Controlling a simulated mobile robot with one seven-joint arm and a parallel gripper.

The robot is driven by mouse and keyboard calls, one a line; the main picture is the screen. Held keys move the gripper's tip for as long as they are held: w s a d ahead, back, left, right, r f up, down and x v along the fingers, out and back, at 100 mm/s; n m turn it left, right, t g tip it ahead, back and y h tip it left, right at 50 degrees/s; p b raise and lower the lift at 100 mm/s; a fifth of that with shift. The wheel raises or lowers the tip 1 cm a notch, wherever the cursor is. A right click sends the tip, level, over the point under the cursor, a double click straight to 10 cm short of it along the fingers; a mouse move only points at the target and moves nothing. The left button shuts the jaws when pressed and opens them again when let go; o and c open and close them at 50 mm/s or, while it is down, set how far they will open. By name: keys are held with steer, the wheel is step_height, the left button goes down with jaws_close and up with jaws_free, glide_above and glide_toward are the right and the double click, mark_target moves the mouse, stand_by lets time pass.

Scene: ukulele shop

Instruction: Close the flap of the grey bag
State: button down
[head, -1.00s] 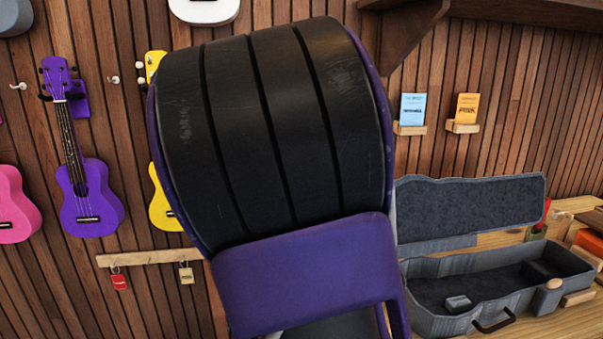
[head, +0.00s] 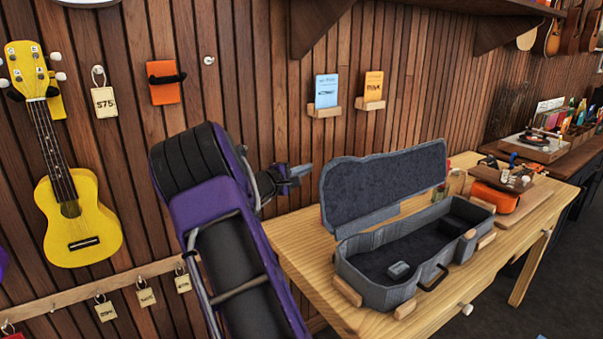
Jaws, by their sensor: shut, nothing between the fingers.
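The grey bag (head: 375,287) is a ukulele case lying open on the wooden table, between small wooden blocks. Its flap (head: 385,187) stands raised along the back side, with the dark lining facing me. My purple and black arm hides part of the table's left end.
The wooden table (head: 300,237) has bare room left of the bag. An orange item (head: 495,198) and a wooden board (head: 530,205) lie to the right. A slatted wall is behind, with a yellow ukulele (head: 80,222) and card holders (head: 326,106).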

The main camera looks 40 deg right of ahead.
steer(key=d, duration=0.1)
steer(key=s+d+b, duration=0.1)
steer(key=d, duration=0.1)
steer(key=s+d+b, duration=0.1)
steer(key=d, duration=0.1)
steer(key=shift+s+r, duration=0.25)
stand_by(0.4)
